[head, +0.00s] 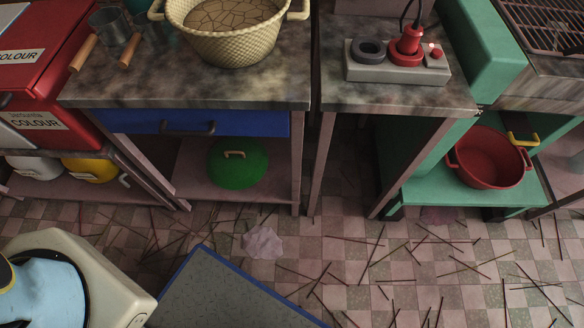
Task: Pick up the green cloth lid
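My gripper is not in the head view.
The left table (270,90) has a blue drawer (205,123) and a woven basket (228,30). A crumpled pale cloth or paper (262,243), a blue-edged grey panel (228,290) and scattered sticks lie on the tiled floor. A red pot (488,160) stands at right.

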